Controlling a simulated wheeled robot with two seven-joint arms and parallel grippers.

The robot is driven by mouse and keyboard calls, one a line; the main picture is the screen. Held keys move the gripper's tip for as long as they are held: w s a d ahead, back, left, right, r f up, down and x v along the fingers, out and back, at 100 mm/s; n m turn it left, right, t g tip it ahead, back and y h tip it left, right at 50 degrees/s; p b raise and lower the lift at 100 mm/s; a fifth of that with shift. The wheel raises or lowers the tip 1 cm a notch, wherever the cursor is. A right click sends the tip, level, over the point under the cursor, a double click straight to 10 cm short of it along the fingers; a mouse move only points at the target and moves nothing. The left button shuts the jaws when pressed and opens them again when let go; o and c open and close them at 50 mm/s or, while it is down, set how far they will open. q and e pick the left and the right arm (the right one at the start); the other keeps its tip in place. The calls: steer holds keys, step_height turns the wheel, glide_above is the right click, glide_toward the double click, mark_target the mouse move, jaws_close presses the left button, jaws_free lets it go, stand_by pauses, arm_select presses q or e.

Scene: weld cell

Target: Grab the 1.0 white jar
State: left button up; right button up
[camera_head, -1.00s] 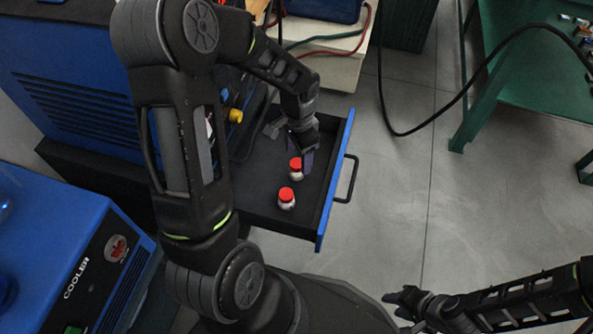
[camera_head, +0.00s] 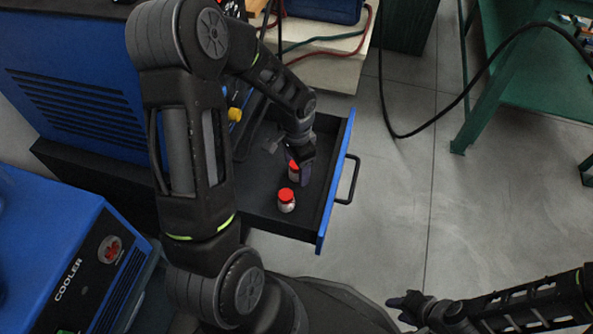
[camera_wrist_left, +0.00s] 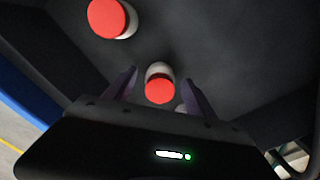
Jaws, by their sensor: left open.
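Two small white jars with red lids stand upright in the open drawer (camera_head: 262,211). The nearer jar (camera_head: 286,203) is clear of my gripper and also shows at the top left of the left wrist view (camera_wrist_left: 112,18). The farther jar (camera_head: 294,172) is partly hidden by my left gripper (camera_head: 299,168). In the left wrist view this farther jar (camera_wrist_left: 159,86) sits between the open fingers of my left gripper (camera_wrist_left: 158,92), with a gap on both sides. No size marking is readable on either jar. My right gripper (camera_head: 406,302) is low at the right, away from the drawer.
The drawer's blue front (camera_head: 338,172) and black handle (camera_head: 348,180) bound the right side. A blue machine (camera_head: 70,90) stands at the left, with a blue cooler (camera_head: 60,240) below it. A black cable (camera_head: 440,115) hangs near a green table (camera_head: 535,75). Grey floor lies open between.

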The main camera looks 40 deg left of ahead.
stand_by(0.3)
arm_select(q)
jaws_close()
stand_by(0.6)
